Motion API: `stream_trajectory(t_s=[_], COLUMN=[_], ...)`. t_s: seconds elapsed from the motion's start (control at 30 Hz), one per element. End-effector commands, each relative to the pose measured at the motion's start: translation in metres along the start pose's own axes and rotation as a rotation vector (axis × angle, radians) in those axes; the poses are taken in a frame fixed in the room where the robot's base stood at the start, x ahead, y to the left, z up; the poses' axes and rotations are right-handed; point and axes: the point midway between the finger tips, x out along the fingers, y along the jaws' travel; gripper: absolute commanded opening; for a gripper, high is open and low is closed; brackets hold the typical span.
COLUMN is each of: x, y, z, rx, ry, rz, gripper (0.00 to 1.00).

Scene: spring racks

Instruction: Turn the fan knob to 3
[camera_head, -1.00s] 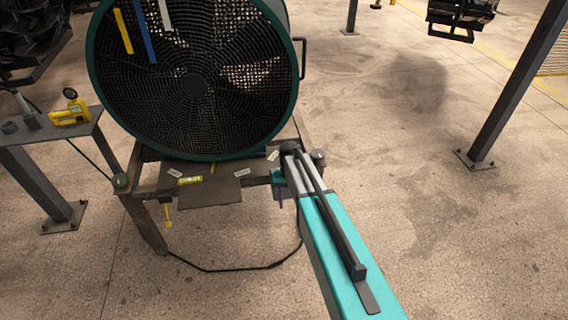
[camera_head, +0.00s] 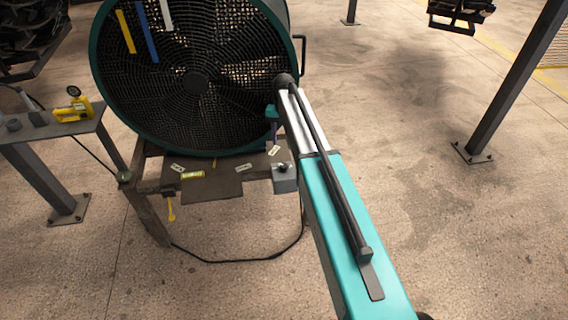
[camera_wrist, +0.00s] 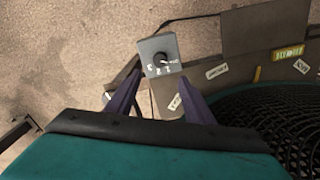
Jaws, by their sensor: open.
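The grey control box (camera_head: 285,180) sits at the right front corner of the fan's stand, with a small dark knob (camera_head: 283,167) on top. In the wrist view the box (camera_wrist: 148,46) carries the round black knob (camera_wrist: 160,59), with numerals to its lower left and small lettering to its right. A pale mark on the knob seems to point right, towards the lettering. The large teal-rimmed fan (camera_head: 196,83) stands behind. My gripper (camera_wrist: 157,97) is open, its purple fingers apart and empty. The knob lies ahead between their lines, apart from them.
A side table (camera_head: 50,127) with a yellow tool (camera_head: 73,108) is at left. A black cable (camera_head: 240,261) hangs below the stand. Floor is open at right, up to a steel post (camera_head: 510,85).

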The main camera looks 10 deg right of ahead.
Motion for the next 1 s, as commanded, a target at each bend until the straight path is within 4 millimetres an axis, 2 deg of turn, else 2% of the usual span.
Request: stream_trajectory(t_s=[0.37, 1.0], x=[0.016, 0.086], y=[0.0, -0.001], z=[0.0, 0.0], rx=[0.0, -0.001], ry=[-0.001, -0.002], rz=[0.0, 0.001], gripper=[0.48, 0.48])
